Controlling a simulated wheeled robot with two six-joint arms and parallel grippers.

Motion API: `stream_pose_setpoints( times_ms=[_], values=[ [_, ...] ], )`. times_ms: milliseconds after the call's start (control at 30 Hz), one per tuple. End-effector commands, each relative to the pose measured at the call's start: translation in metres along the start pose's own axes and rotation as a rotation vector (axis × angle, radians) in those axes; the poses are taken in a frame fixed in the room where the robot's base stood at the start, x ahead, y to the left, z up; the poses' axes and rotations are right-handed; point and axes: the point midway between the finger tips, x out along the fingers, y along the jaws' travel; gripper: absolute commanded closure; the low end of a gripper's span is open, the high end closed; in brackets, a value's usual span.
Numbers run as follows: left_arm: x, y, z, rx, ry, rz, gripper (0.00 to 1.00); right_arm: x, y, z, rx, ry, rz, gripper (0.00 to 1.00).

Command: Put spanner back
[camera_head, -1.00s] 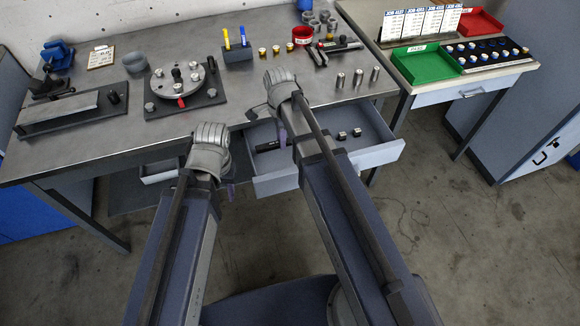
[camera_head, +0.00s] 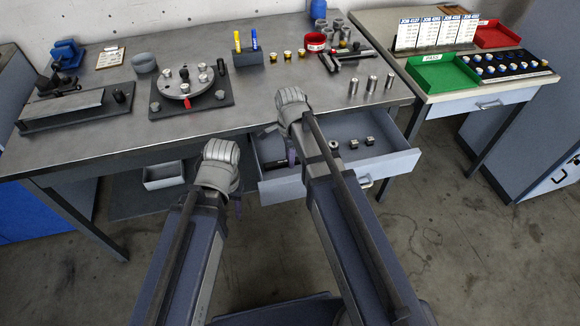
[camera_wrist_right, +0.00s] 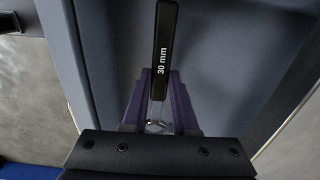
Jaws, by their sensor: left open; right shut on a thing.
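The spanner (camera_wrist_right: 163,50) has a dark handle marked "30 mm" and shows in the right wrist view. The purple fingers of my right gripper (camera_wrist_right: 160,88) are shut on it. In the head view my right gripper (camera_head: 291,156) is mostly hidden by its arm, over the left part of the open drawer (camera_head: 345,176). A dark bar beside it there looks like the spanner. Whether the spanner touches the drawer floor I cannot tell. My left gripper (camera_head: 238,207) is open, mostly hidden behind its wrist, in front of the bench and left of the drawer.
Several small metal parts (camera_head: 353,143) lie in the drawer. The bench (camera_head: 290,90) above carries a rotor fixture (camera_head: 186,88), a pen holder (camera_head: 249,58) and metal cylinders (camera_head: 372,83). A grey bin (camera_head: 163,176) sits below the bench. A side table with a green tray (camera_head: 440,72) stands right.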

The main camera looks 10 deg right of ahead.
Motion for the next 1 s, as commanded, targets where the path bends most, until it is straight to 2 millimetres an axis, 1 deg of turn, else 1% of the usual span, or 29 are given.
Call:
stream_pose_setpoints(
  times_ms=[33, 200, 300, 567, 733, 767, 1000],
  values=[
    [0.007, 0.001, 0.000, 0.000, 0.000, 0.000, 0.50, 0.007, 0.000, 0.000, 0.000, 0.000, 0.000, 1.00],
    [0.029, 0.003, -0.002, 0.000, 0.000, 0.000, 0.50, 0.029, 0.000, 0.000, 0.000, 0.000, 0.000, 1.00],
    [0.037, 0.004, -0.002, 0.000, 0.000, 0.000, 0.50, 0.037, 0.000, 0.000, 0.000, 0.000, 0.000, 1.00],
    [0.034, 0.003, -0.002, 0.000, 0.000, 0.000, 0.50, 0.035, 0.000, 0.000, 0.000, 0.000, 0.000, 1.00],
    [0.040, 0.004, -0.002, 0.000, 0.000, 0.000, 0.50, 0.040, 0.000, 0.000, 0.000, 0.000, 0.000, 1.00],
    [0.038, 0.004, -0.002, 0.000, 0.000, 0.000, 0.50, 0.038, 0.000, 0.000, 0.000, 0.000, 0.000, 0.70],
    [0.037, 0.004, -0.002, 0.000, 0.000, 0.000, 0.50, 0.038, 0.000, 0.000, 0.000, 0.000, 0.000, 0.43]
  ],
)
